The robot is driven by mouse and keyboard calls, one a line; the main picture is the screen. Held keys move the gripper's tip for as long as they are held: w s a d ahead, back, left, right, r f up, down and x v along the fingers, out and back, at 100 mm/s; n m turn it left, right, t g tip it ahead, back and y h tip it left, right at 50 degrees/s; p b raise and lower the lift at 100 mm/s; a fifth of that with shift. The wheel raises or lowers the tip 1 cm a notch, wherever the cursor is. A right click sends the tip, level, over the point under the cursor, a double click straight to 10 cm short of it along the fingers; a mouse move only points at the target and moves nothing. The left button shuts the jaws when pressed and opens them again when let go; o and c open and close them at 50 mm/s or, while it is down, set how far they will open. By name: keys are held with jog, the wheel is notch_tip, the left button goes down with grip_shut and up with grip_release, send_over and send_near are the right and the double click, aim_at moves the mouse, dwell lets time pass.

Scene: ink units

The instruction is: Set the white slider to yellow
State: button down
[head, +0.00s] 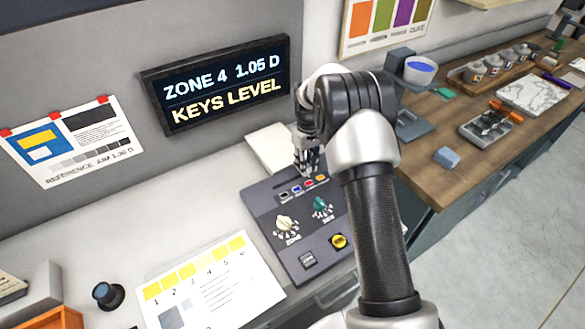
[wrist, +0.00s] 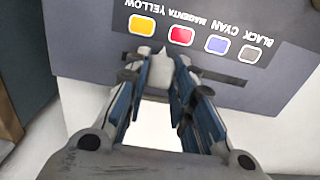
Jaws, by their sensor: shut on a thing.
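The white slider (wrist: 160,70) stands up from a dark slot (wrist: 225,79) on the grey control panel (wrist: 90,35). My gripper (wrist: 160,80) is shut on it, with a blue finger on each side. Beyond the slot is a row of colour patches: yellow (wrist: 141,25), magenta (wrist: 181,35), cyan (wrist: 217,45) and black (wrist: 247,55). The slider is near the yellow and magenta end; its base is partly hidden, so its exact stop is unclear. In the head view, my gripper (head: 308,162) is at the panel's (head: 262,210) back edge and hides the slider.
The panel also has a cream knob (head: 285,222), a teal knob (head: 321,204) and a yellow button (head: 339,241). A display (head: 220,83) behind reads "ZONE 4 1.05 D" and "KEYS LEVEL". A sheet with yellow squares (head: 215,285) lies left of the panel.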

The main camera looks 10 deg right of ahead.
jog(key=shift+w+d+r, duration=0.1)
jog(key=shift+w+d, duration=0.2)
jog(key=shift+d, duration=0.5)
jog(key=shift+w+d, duration=0.25)
jog(key=shift+d, duration=0.55)
jog(key=c, duration=1.4)
grip_release()
jog(key=shift+d, duration=0.1)
jog(key=shift+o, duration=0.2)
notch_tip(320, 180, up, 12)
